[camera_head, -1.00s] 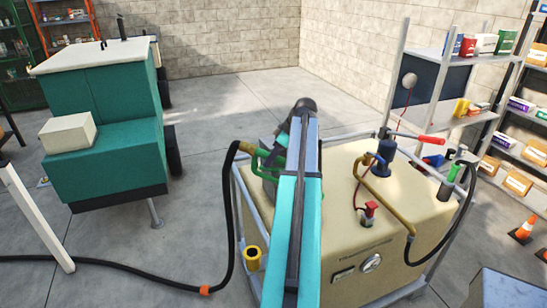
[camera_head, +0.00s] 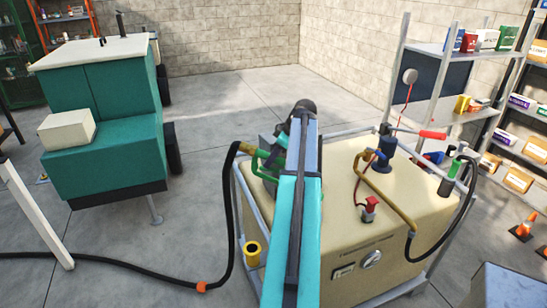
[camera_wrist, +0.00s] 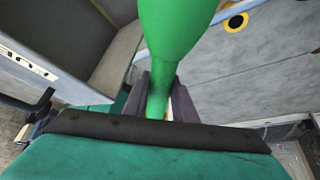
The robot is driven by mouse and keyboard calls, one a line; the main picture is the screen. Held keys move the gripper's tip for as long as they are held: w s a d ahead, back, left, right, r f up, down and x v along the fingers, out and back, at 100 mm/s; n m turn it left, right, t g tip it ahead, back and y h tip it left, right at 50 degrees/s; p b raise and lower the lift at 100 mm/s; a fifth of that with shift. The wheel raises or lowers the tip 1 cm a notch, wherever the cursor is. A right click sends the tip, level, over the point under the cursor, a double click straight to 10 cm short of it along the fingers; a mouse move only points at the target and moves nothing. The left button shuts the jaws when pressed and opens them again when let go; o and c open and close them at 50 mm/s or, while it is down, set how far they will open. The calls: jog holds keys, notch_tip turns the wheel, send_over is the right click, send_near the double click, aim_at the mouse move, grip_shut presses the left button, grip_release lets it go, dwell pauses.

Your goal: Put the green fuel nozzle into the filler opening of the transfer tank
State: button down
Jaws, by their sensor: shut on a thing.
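My gripper (camera_wrist: 160,100) is shut on the green fuel nozzle (camera_wrist: 178,30), whose green body rises between the dark fingers in the wrist view. In the head view the green nozzle (camera_head: 262,160) shows just left of my arm, with a black hose joined at its brass-coloured end. The nozzle is at the left rear part of the beige transfer tank (camera_head: 340,235); my arm covers part of the tank top. I cannot make out the filler opening, nor whether the spout touches the tank.
A yellow cup with a dark mouth (camera_head: 252,253) is at the tank frame's left side. The black hose (camera_head: 229,215) hangs beside it and runs left over the floor. A pump (camera_head: 386,150) stands on the tank. A green machine (camera_head: 100,150) stands left, shelves (camera_head: 470,70) right.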

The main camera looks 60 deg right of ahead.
jog(key=shift+f+b, duration=0.5)
jog(key=shift+f, duration=0.45)
jog(key=c, duration=1.4)
grip_release()
jog(key=shift+o, duration=0.2)
jog(key=shift+f, duration=0.1)
jog(key=shift+b+v, duration=1.65)
jog(key=shift+v, duration=5.3)
